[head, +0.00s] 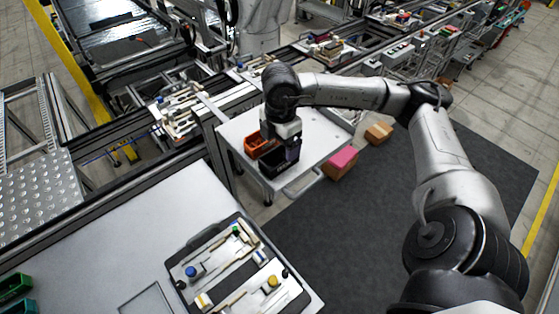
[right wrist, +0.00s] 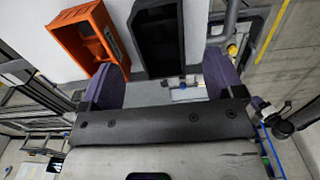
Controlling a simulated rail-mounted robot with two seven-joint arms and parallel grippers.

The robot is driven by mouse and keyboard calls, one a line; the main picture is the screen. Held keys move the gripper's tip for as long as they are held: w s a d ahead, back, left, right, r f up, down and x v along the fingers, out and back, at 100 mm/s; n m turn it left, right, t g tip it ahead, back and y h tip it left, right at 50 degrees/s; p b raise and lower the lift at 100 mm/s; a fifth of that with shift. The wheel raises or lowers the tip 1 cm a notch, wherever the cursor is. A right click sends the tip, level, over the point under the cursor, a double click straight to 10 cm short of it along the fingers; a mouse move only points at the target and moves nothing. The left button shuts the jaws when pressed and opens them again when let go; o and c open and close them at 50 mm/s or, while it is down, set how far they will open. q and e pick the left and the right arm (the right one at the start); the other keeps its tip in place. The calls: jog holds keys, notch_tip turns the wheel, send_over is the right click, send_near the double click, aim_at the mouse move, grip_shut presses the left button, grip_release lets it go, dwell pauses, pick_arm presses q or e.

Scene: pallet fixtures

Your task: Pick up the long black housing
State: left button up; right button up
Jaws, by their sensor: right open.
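A long black housing (head: 277,166) lies on a white cart top (head: 320,135) in the head view, partly hidden by my right gripper (head: 291,150). In the right wrist view the black housing (right wrist: 157,38) is an open, tray-like box just beyond the fingertips. My right gripper (right wrist: 163,78) is open and empty, with its two purple fingers spread apart. In the head view it is right over the housing; I cannot tell whether it touches it. My left gripper is not in view.
An orange housing (head: 257,146) lies just left of the black one, and shows in the right wrist view (right wrist: 84,38). Pink-topped (head: 342,161) and brown (head: 379,132) boxes are on the floor past the cart. A fixture pallet (head: 181,266) lies on the near table.

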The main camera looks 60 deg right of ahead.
aim_at(279, 163)
jog(key=shift+a+f, duration=0.15)
jog(key=shift+f, duration=2.35)
jog(key=shift+c, duration=0.3)
jog(key=c, duration=1)
jog(key=shift+r, duration=0.2)
